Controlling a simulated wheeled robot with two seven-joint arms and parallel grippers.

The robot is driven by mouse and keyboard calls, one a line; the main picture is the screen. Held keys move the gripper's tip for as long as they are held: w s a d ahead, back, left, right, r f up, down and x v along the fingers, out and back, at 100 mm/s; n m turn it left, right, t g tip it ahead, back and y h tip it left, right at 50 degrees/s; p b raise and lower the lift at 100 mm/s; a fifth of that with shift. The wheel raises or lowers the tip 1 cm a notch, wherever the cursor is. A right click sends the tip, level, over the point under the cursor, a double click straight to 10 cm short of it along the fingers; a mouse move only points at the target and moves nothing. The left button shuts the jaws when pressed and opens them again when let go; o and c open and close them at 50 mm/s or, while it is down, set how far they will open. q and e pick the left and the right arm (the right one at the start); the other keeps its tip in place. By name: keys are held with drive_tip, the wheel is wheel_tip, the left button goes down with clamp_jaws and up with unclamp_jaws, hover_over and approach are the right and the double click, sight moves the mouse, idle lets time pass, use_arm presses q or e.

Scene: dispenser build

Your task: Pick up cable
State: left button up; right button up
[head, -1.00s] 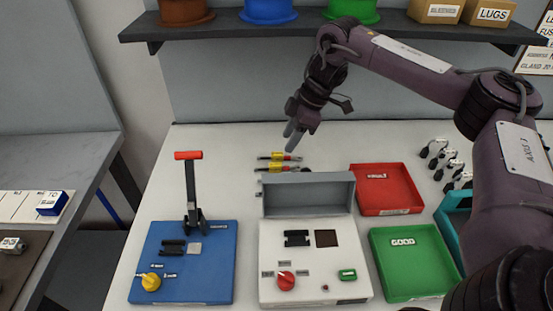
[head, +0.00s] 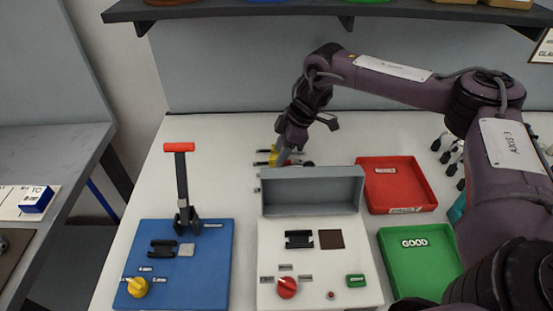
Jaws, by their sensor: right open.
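My left gripper is not in view.
The white tester box (head: 313,261) with its raised grey lid (head: 312,190) stands just in front of the cables. A blue press base (head: 205,281) with a red-topped lever (head: 181,180) is at left. A red tray (head: 396,163) and a green tray (head: 421,279) are at right.

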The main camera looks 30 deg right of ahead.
drive_tip(key=shift+x, duration=0.95)
drive_tip(key=shift+c, duration=0.3)
drive_tip(key=shift+d, duration=0.1)
clamp_jaws()
drive_tip(key=shift+r, duration=0.2)
